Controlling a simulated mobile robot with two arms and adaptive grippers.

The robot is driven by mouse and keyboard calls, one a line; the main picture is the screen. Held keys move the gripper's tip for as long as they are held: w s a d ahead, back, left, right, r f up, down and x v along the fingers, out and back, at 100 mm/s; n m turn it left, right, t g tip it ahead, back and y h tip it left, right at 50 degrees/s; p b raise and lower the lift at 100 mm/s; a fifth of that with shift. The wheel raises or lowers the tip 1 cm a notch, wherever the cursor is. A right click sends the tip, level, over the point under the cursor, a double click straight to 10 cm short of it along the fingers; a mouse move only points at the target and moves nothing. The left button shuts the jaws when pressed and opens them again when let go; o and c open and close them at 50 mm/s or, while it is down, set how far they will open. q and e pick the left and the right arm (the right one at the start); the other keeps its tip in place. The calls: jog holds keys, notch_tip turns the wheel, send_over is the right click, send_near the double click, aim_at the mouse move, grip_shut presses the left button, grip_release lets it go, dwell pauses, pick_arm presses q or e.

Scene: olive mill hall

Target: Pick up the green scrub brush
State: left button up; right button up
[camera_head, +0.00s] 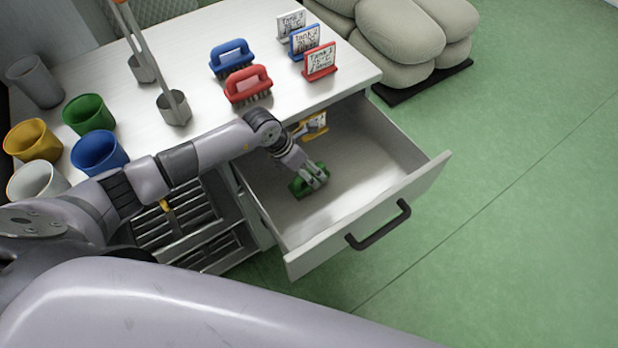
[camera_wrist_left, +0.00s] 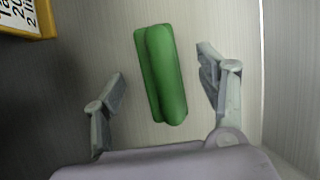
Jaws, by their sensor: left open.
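The green scrub brush (camera_head: 297,187) lies in the open drawer (camera_head: 345,198), near its left wall, partly covered by my left gripper (camera_head: 316,178). In the left wrist view the brush (camera_wrist_left: 160,75) lies between the two spread fingers of my left gripper (camera_wrist_left: 163,88), with a gap on each side. The left gripper is open, right over the brush, and holds nothing. My right gripper does not show.
A yellow sign (camera_head: 314,124) is in the drawer's back; it also shows in the left wrist view (camera_wrist_left: 28,20). A blue brush (camera_head: 231,57), a red brush (camera_head: 248,84), signs and several cups stand on the table (camera_head: 205,28). The drawer walls are close around the gripper.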

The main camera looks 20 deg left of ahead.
pick_arm(q)
jog(key=x, duration=0.4)
jog(key=shift+w+f, duration=0.1)
jog(key=shift+f, duration=0.05)
jog(key=shift+c, duration=0.6)
jog(key=c, duration=1.2)
